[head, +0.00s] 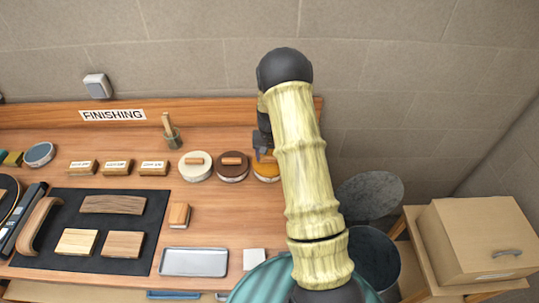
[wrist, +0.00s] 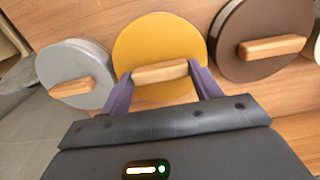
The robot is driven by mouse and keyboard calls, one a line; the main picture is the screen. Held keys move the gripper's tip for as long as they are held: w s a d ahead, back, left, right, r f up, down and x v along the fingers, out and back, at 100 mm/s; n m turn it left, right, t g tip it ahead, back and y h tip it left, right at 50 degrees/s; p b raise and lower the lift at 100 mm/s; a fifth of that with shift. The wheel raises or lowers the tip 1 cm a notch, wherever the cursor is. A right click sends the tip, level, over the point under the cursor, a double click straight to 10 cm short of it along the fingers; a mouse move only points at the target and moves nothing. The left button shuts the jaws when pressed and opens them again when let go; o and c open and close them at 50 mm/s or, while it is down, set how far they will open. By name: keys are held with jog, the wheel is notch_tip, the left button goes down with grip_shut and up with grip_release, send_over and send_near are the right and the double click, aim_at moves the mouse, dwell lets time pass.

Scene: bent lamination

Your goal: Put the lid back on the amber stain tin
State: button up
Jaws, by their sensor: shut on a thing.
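The amber lid (wrist: 150,42) is a round yellow-orange disc with a wooden bar handle (wrist: 160,71) in the wrist view. My gripper (wrist: 162,76) is shut on that handle, with a purple finger at each end. In the head view the amber lid (head: 264,172) is at the right end of a row of round tins, partly hidden by my arm. My gripper (head: 262,153) is above it. A pale tin side shows just under the lid's edge, but I cannot tell whether the lid is seated or slightly raised.
A brown-lidded tin (head: 232,166) and a cream-lidded tin (head: 195,166) stand to the left. A grey-lidded tin (wrist: 75,72) is close on the amber lid's other side. A metal tray (head: 194,262) lies in front.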

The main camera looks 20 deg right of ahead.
dwell(0.3)
jog(key=o, duration=1.3)
jog(key=shift+r+p, duration=2.25)
jog(key=shift+r, duration=1.3)
jog(key=shift+w, duration=0.1)
jog(key=shift+a, duration=0.1)
jog(key=shift+s, duration=0.2)
jog(key=c, duration=0.4)
grip_shut()
jog(key=shift+w, duration=0.1)
